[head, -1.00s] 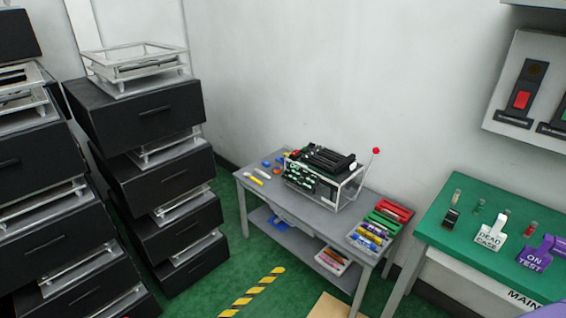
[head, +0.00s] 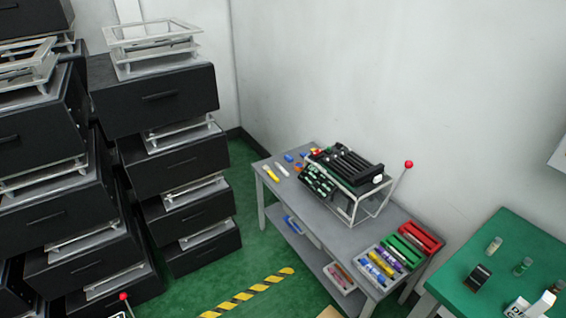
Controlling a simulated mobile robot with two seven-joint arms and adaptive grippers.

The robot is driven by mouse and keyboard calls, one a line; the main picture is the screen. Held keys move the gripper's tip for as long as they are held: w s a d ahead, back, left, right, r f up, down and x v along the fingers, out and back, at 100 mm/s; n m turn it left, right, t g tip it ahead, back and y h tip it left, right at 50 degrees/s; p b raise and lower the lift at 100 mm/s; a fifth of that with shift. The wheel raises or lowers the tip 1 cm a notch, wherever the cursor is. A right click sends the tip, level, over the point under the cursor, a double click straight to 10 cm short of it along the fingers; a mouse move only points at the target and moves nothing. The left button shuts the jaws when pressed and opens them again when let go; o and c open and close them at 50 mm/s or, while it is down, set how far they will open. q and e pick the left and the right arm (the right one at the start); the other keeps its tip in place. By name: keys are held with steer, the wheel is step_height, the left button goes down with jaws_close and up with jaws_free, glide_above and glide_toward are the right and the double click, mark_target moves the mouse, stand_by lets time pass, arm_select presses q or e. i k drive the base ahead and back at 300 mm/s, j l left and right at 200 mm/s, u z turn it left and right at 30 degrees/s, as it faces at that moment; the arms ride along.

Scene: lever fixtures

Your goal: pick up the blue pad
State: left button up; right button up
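Small blue items lie on the far left end of the grey table. One blue piece (head: 289,157) lies near the back edge, and another blue piece (head: 303,154) is close to the machine. I cannot tell which of them, if any, is the blue pad, as they are too small. A blue item (head: 292,225) also shows on the table's lower shelf. Neither of my grippers is in view.
The grey table (head: 350,238) carries a black slotted machine (head: 345,165) with a red-knobbed lever (head: 408,164), and trays of coloured markers (head: 378,266). Stacked black drawers (head: 185,170) stand left. A green table (head: 500,262) stands right.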

mark_target(289, 159)
steer(key=i+l, duration=0.1)
steer(key=l, duration=0.15)
steer(key=i+l, duration=0.1)
steer(key=l, duration=0.15)
steer(key=u, duration=2.9)
steer(key=l+z, duration=0.1)
steer(key=z, duration=2.8)
steer(key=i+j+z, duration=0.15)
steer(key=i+j, duration=0.65)
steer(key=i, duration=0.15)
